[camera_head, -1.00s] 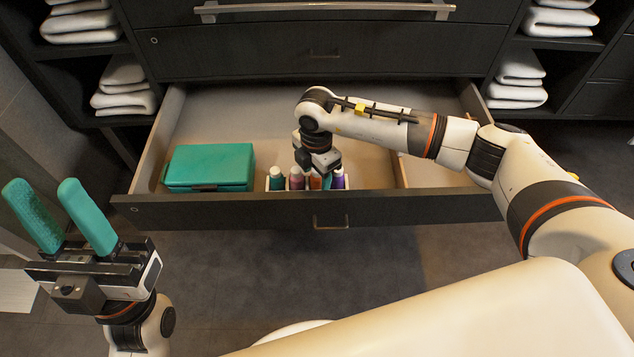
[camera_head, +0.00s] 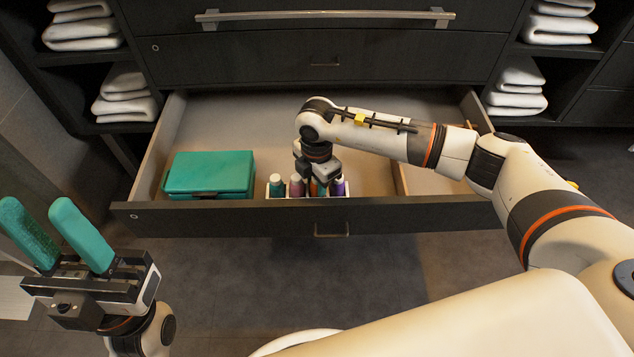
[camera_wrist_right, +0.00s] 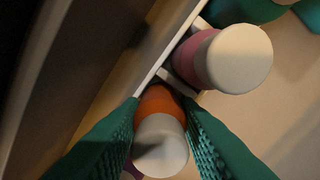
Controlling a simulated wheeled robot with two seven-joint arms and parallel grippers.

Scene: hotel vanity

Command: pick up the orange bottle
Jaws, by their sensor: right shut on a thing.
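The orange bottle (camera_wrist_right: 158,101), with a white cap, stands between the two green fingers of my right gripper (camera_wrist_right: 160,140) in the right wrist view. The gripper is shut on it. In the head view my right gripper (camera_head: 318,182) points down into the open drawer, over a row of bottles, and mostly hides the orange bottle. A pink bottle (camera_wrist_right: 222,58) with a white cap stands beside it in a white holder (camera_wrist_right: 168,72). My left gripper (camera_head: 55,235) is open and empty at the lower left, fingers up, outside the drawer.
A teal box (camera_head: 209,174) lies in the drawer's left part. A teal bottle (camera_head: 276,186) and a purple bottle (camera_head: 338,187) share the row, close behind the drawer front (camera_head: 400,214). A divider (camera_head: 401,178) stands to the right. The drawer's back is clear.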

